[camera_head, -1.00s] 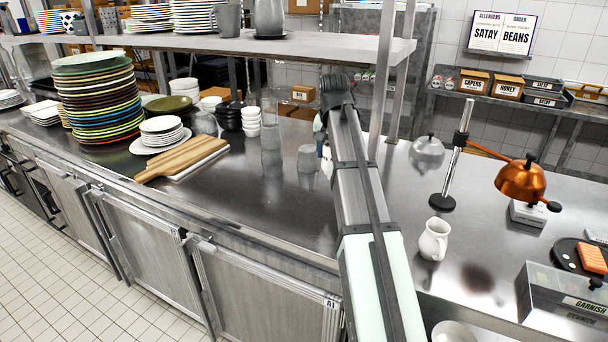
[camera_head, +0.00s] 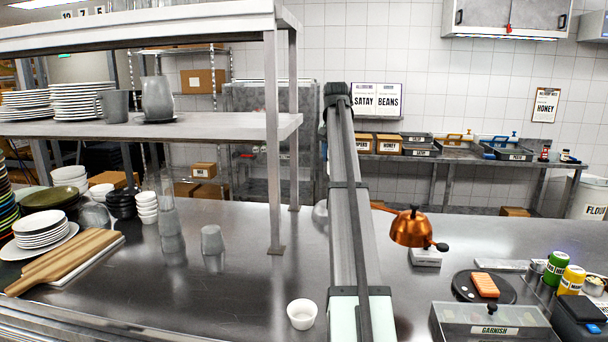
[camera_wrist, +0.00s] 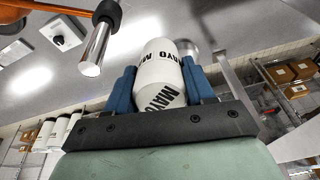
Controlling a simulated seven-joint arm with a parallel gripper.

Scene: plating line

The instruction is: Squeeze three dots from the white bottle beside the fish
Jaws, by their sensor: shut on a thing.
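My gripper (camera_wrist: 158,78) shows in the wrist view with two blue fingers shut on a white bottle (camera_wrist: 160,60) lettered MAYO. The bottle lies between the fingers; its nozzle cannot be made out. In the head view my arm hides the gripper and bottle. An orange block with pale stripes (camera_head: 485,284), which looks like the fish, lies on a round dark plate (camera_head: 464,292) at the right of the steel counter. The gripper's distance from the plate cannot be told.
A copper heat lamp (camera_head: 412,228) hangs left of and behind the plate. A GARNISH box (camera_head: 455,322) stands in front of it, with green (camera_head: 556,265) and yellow (camera_head: 572,279) containers to its right. A white bowl (camera_head: 302,314) and a shelf post (camera_head: 273,150) are left of my arm.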

